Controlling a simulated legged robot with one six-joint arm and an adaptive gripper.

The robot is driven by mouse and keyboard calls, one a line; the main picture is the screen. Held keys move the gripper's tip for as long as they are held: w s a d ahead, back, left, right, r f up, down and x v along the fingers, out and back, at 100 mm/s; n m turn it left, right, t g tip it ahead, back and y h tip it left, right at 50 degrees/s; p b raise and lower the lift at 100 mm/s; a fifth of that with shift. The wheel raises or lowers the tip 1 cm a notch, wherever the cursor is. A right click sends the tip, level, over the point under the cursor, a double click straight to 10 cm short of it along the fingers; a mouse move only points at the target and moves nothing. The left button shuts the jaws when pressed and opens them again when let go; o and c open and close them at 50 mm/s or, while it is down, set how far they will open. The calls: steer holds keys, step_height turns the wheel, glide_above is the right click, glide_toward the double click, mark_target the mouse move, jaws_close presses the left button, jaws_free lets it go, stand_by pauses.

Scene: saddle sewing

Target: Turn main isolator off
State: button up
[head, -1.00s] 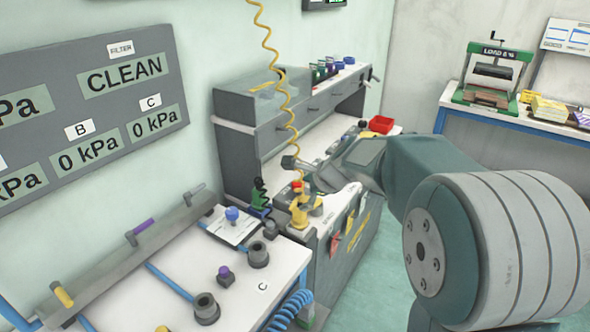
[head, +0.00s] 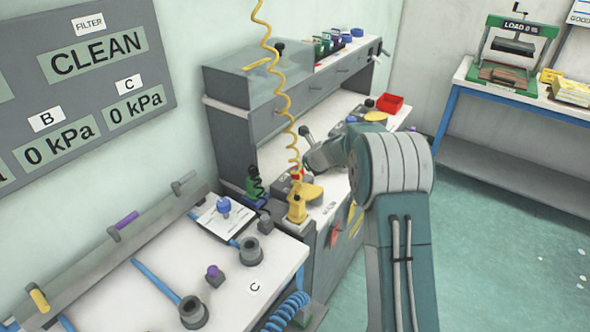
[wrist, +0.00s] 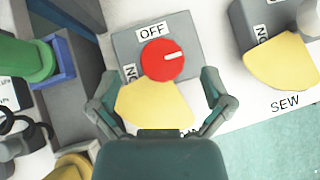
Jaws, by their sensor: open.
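In the wrist view, a round red knob (wrist: 163,60) sits on a grey switch box (wrist: 187,33). A white OFF label is above it and a partly hidden ON label is at its left. The knob's white mark points right, at neither label. A yellow plate (wrist: 155,105) lies just below the knob. My gripper (wrist: 157,97) is open, its fingers apart on either side of the yellow plate, with the red knob just beyond them. Any label below the plate is mostly hidden. In the head view my arm reaches over the bench, and its fingers cannot be made out.
A similar switch marked SEW (wrist: 285,102) stands to the right in the wrist view. At left are a green cylinder (wrist: 25,60) and a blue block (wrist: 60,60). In the head view, a yellow coiled hose (head: 282,85) hangs near my arm.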

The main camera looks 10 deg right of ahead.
steer(key=x, duration=0.3)
steer(key=shift+w+d+f, duration=0.15)
steer(key=shift+w+f, duration=0.1)
steer(key=shift+w+a+f, duration=0.15)
steer(key=shift+a, duration=0.25)
steer(key=shift+d, duration=0.2)
steer(key=c, duration=1.3)
